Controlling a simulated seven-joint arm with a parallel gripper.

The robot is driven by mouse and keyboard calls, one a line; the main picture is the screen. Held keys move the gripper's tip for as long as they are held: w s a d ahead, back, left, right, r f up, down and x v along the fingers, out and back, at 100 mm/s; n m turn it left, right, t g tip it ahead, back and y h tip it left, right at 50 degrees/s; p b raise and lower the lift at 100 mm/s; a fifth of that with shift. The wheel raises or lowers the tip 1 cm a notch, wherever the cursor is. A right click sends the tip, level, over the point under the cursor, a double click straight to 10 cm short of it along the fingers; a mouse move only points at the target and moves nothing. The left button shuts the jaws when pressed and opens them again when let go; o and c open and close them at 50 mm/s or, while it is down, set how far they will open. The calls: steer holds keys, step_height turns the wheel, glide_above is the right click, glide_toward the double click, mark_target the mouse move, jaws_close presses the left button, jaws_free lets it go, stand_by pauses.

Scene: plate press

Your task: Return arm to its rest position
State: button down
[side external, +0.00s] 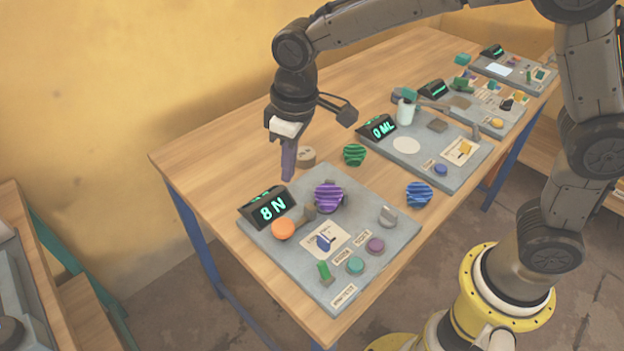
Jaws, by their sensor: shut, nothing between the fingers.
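My gripper (288,172) is shut and empty. It points down above the back left part of the wooden table, just behind the near station plate (385,262). Its fingers look like one narrow purple-grey piece, and their tips are close to the black display reading "8 N" (268,207). I cannot tell the exact height of the tips above the table. My arm reaches in from the upper right, with its yellow base at the lower right.
The near plate carries an orange knob (283,229), a purple ridged piece (329,197) and several buttons. A green ridged piece (354,155) and a blue one (418,195) lie nearby. More stations, one reading "0 ML" (378,128), line the table (210,165). Its left end is clear.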

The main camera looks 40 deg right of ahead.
steer(key=s+d+r+m+t, duration=0.3)
steer(key=s+d+r+t, duration=0.1)
steer(key=s+d+r, duration=0.9)
steer(key=s+d+f+m, duration=0.2)
steer(key=s+d+f, duration=0.3)
steer(key=s, duration=0.4)
steer(key=shift+f+h, duration=0.3)
steer(key=shift+f, duration=0.15)
